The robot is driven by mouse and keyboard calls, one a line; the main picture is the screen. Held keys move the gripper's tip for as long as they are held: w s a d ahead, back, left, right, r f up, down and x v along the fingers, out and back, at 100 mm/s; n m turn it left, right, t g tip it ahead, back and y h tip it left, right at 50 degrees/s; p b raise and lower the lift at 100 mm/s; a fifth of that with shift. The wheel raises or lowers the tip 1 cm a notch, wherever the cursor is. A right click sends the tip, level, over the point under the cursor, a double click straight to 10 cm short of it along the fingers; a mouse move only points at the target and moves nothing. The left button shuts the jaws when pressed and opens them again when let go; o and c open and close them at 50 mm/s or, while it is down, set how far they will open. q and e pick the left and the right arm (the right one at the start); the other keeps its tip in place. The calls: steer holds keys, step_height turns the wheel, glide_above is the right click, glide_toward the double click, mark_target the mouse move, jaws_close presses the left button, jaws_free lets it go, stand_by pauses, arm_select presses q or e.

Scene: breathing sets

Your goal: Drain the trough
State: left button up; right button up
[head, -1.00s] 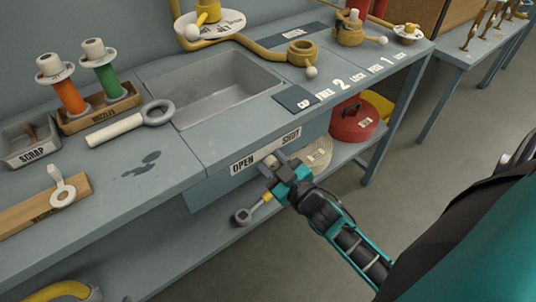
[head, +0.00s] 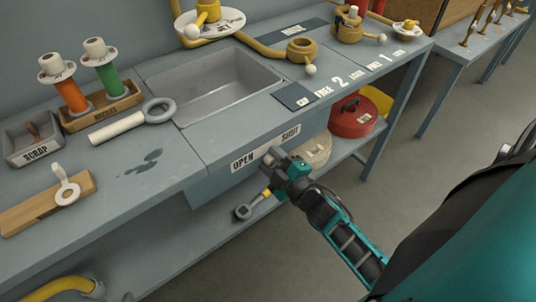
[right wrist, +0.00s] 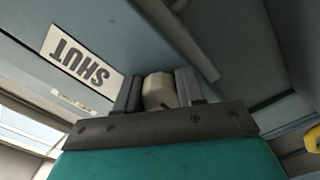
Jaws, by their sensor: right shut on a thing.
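The trough (head: 228,88) is a grey rectangular basin sunk in the bench top; it looks empty of objects, and I cannot tell whether water stands in it. Below it, the bench front carries an OPEN label (head: 243,161) and a SHUT label (head: 290,132). My right gripper (head: 273,157) is at the front between these labels. In the right wrist view its fingers (right wrist: 158,92) are shut on a pale blocky handle (right wrist: 158,88), beside the SHUT label (right wrist: 82,62). My left gripper is not in view.
A white-handled ring tool (head: 125,125) lies left of the trough, near the nozzle rack (head: 100,108) and scrap tray (head: 33,140). A red round container (head: 353,117) and a coiled pale hose (head: 315,150) sit on the lower shelf. The floor in front is clear.

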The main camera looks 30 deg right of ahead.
stand_by(0.4)
steer(key=o, duration=1)
steer(key=shift+o, duration=0.2)
steer(key=shift+s, duration=0.15)
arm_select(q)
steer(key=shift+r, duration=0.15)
arm_select(e)
steer(key=s+d, duration=0.1)
steer(key=s, duration=1.1)
steer(key=shift+s, duration=0.35)
arm_select(q)
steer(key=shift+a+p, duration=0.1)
steer(key=shift+p, duration=0.2)
arm_select(e)
steer(key=shift+w, duration=0.1)
